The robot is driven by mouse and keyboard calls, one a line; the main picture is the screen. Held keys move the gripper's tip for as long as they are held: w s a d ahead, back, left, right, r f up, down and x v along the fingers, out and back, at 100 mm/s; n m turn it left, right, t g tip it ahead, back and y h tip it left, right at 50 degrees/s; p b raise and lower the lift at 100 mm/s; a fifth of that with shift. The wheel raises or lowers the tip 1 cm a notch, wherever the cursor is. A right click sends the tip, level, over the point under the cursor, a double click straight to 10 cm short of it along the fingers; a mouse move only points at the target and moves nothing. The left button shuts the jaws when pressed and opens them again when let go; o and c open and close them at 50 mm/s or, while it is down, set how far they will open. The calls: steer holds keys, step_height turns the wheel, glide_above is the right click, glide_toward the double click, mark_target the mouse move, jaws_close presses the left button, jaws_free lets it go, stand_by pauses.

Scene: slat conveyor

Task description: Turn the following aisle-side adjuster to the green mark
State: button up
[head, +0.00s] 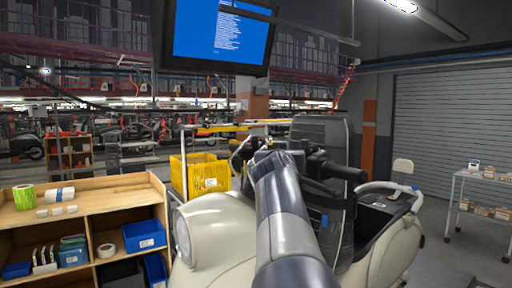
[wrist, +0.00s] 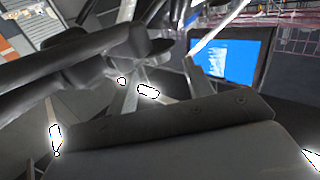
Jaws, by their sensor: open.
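A cream scooter-like vehicle (head: 215,225) stands close in front of me. My arm reaches over it, and my gripper (head: 265,156) is among dark parts near a handlebar. The arm and these dark parts hide most of the gripper; its jaws are open, and I see nothing held. In the wrist view, dark bars (wrist: 85,65) cross the upper left and a grey part (wrist: 170,150) fills the bottom. I cannot make out an adjuster or a green mark in either view.
A wooden shelf (head: 120,190) with blue bins stands at the left, with a yellow crate (head: 180,180) beside it. A blue screen (head: 220,35) hangs above and also shows in the wrist view (wrist: 228,62). A white cart (head: 452,208) stands right. Floor (head: 445,255) is clear before it.

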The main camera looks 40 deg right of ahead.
steer(key=shift+p+x, duration=0.65)
steer(key=shift+x, duration=1.5)
steer(key=shift+s, duration=0.1)
steer(key=shift+c, duration=0.6)
steer(key=c, duration=0.8)
steer(key=shift+c, duration=0.2)
